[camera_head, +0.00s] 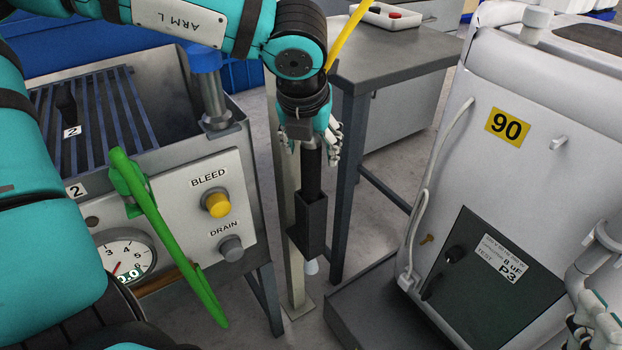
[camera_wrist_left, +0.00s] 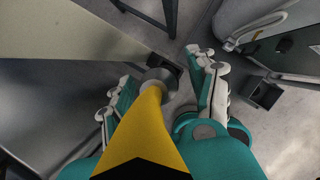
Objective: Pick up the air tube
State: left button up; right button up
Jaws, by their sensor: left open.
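The yellow air tube (camera_head: 345,38) rises behind my left wrist in the head view. In the left wrist view the yellow tube (camera_wrist_left: 150,125) runs up to a grey round fitting between my fingers. My left gripper (camera_head: 311,148) is open, pointing down, with its fingers on either side of a dark upright cylinder (camera_head: 312,180). In the left wrist view my left gripper (camera_wrist_left: 165,78) has its fingers apart around the fitting; contact is unclear. The cylinder's lower end sits in a black holder (camera_head: 310,225) with a pale tip below. My right gripper (camera_head: 595,325) shows partly at the right edge.
A metal post (camera_head: 281,190) stands beside the holder. A grey table (camera_head: 390,60) stands behind. A pale cabinet (camera_head: 515,110) marked 90 is at right.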

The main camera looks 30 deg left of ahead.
pick_arm(q)
grip_shut()
dwell(0.5)
